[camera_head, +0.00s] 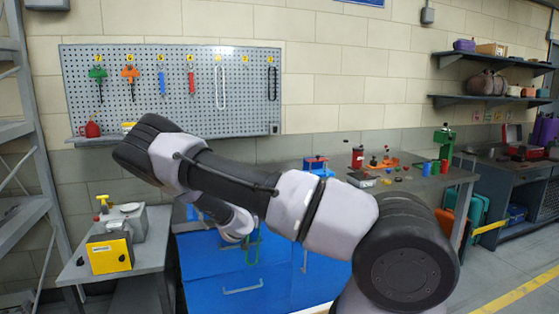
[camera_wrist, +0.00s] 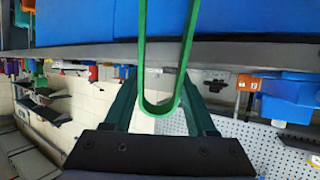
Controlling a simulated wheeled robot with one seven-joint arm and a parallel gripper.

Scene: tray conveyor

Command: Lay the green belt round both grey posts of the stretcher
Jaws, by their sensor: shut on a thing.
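The green belt (camera_wrist: 142,60) is a narrow closed loop in the wrist view, its rounded end between the dark fingers of my gripper (camera_wrist: 160,92). My gripper is shut on it. In the head view the belt (camera_head: 258,246) hangs from my gripper (camera_head: 247,236) in front of the blue cabinet, clear of the benches. A grey machine with a yellow front panel (camera_head: 108,254) stands on the left side table and may be the stretcher. I cannot make out two grey posts on it; my arm hides part of the main bench.
A pegboard (camera_head: 210,110) with hanging tools and loops is on the wall behind. The blue cabinet (camera_head: 215,275) is below. Open floor lies at the lower right.

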